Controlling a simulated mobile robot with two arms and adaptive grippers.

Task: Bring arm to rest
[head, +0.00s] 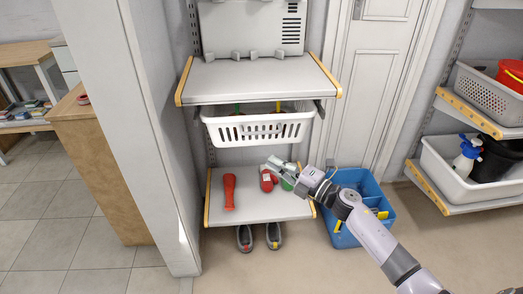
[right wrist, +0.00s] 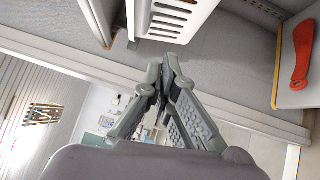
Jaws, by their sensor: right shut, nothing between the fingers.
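My right arm comes in from the lower right in the head view. My right gripper (head: 272,166) is over the lower shelf (head: 256,211), in front of a red item and a green item that it partly hides. In the right wrist view the right gripper (right wrist: 160,85) is shut, its fingertips together with nothing between them. It points toward a white slotted basket and a grey wall there. My left gripper is not in view.
A white basket (head: 258,131) hangs under the upper shelf (head: 258,80). A blue bin (head: 345,238) stands on the floor to the right. Shoes (head: 244,239) sit below the shelf. The tiled floor at left is clear.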

